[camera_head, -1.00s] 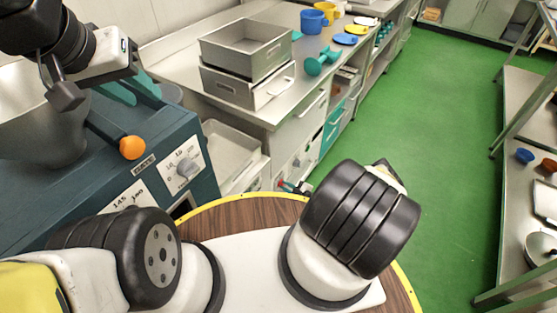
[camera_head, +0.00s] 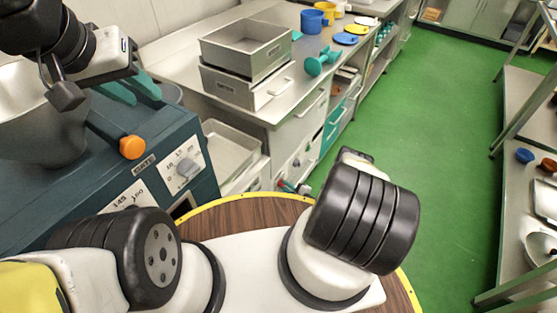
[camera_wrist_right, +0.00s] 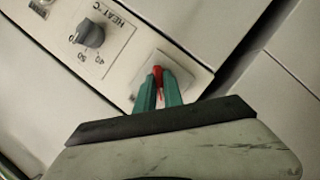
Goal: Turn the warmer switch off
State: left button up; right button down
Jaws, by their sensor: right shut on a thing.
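The warmer switch (camera_wrist_right: 158,71) is a small red lever on a pale square plate (camera_wrist_right: 190,66) in the right wrist view. My right gripper (camera_wrist_right: 160,82) has its two teal fingers shut on the red lever, one on each side. The fingers hide the lower part of the lever, so I cannot tell its exact setting. In the head view my right arm hides most of that gripper. My left gripper (camera_head: 147,98) hangs at the upper left of the head view, its teal fingers apart and empty, near the mixing bowl (camera_head: 40,125).
A grey HEAT °C dial (camera_wrist_right: 90,33) sits on the same panel beside the switch. In the head view, an orange knob (camera_head: 132,147) and the GATE dial (camera_head: 186,168) are on the blue machine. Metal trays (camera_head: 245,50) stand on the counter. The green floor (camera_head: 430,120) is clear.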

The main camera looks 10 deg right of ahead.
jog(key=shift+s+a, duration=0.1)
jog(key=shift+s, duration=0.05)
jog(key=c, duration=1.6)
grip_release()
jog(key=shift+o, duration=0.7)
jog(key=v, duration=0.7)
jog(key=shift+s+d, duration=0.25)
jog(key=shift+s, duration=0.05)
jog(key=shift+o, duration=0.3)
